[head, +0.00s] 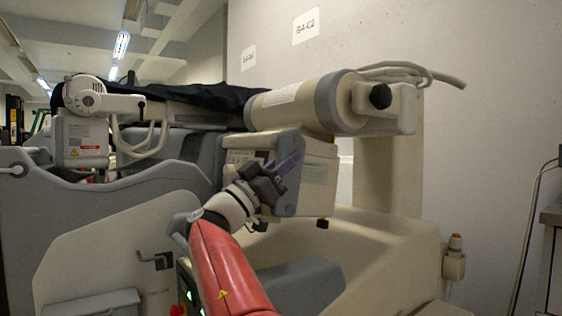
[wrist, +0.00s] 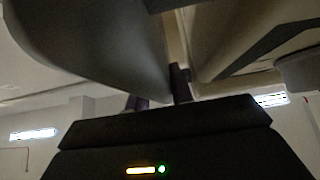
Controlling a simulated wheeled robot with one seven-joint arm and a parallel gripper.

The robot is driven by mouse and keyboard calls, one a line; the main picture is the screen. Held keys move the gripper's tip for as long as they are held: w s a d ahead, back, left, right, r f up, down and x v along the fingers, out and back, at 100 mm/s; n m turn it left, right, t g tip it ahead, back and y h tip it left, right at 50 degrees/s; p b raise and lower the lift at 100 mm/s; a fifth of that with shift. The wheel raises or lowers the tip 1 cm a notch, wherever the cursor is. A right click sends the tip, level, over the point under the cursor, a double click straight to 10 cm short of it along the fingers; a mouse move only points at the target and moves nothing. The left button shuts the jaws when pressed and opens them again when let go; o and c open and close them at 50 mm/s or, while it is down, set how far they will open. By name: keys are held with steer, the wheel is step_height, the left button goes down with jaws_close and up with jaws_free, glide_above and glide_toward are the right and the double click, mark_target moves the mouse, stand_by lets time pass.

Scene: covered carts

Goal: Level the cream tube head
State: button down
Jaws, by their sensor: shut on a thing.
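The cream tube head (head: 318,172) is a boxy housing with a grey side plate, hanging below a thick cream cylinder (head: 285,105) with a grey collar. Its bottom edge looks near level in the head view, but I cannot tell its exact tilt. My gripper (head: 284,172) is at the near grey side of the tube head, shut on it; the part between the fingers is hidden. In the wrist view, my gripper (wrist: 160,92) shows as dark and purplish finger parts against a large shaded housing (wrist: 90,40).
A white jointed device (head: 82,125) with cables stands at left. A dark cover (head: 185,93) lies behind. Cables (head: 415,72) loop above the cylinder's right end. The cream cart body (head: 370,240) lies below and right, close under the head. A metal table (head: 551,215) edges in at right.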

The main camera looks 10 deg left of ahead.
steer(key=shift+w+d+f, duration=0.1)
steer(key=shift+w+f, duration=0.1)
steer(key=shift+f, duration=0.2)
steer(key=c, duration=1.4)
jaws_free()
steer(key=shift+o, duration=1)
steer(key=shift+r, duration=0.1)
steer(key=b+v, duration=0.2)
steer(key=v, duration=0.6)
